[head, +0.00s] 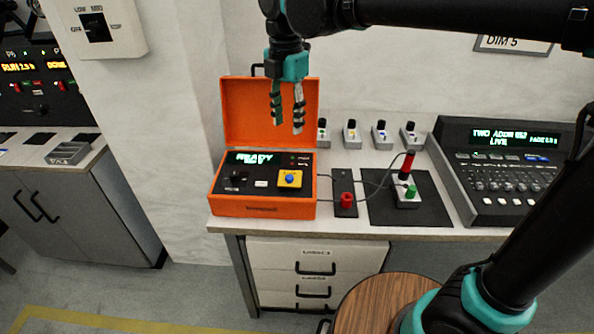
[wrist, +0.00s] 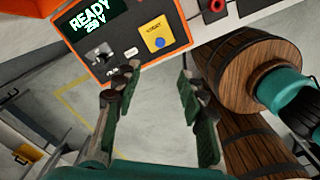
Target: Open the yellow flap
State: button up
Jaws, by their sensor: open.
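The flap also shows in the wrist view (wrist: 152,29), at the top centre. My gripper (head: 287,124) hangs above the panel, in front of the raised orange lid (head: 245,110).
The panel has a green "READY" display (head: 254,158) and a black switch (head: 236,179). To the right are a red jack (head: 346,200), a black mat (head: 382,213) with a cabled device, and a console (head: 500,170). A wooden barrel (head: 385,299) stands in front of the bench.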

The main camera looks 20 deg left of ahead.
aim_at(289, 177)
notch_tip(289, 177, down, 17)
jog(key=shift+r, duration=0.15)
dwell(0.5)
grip_shut()
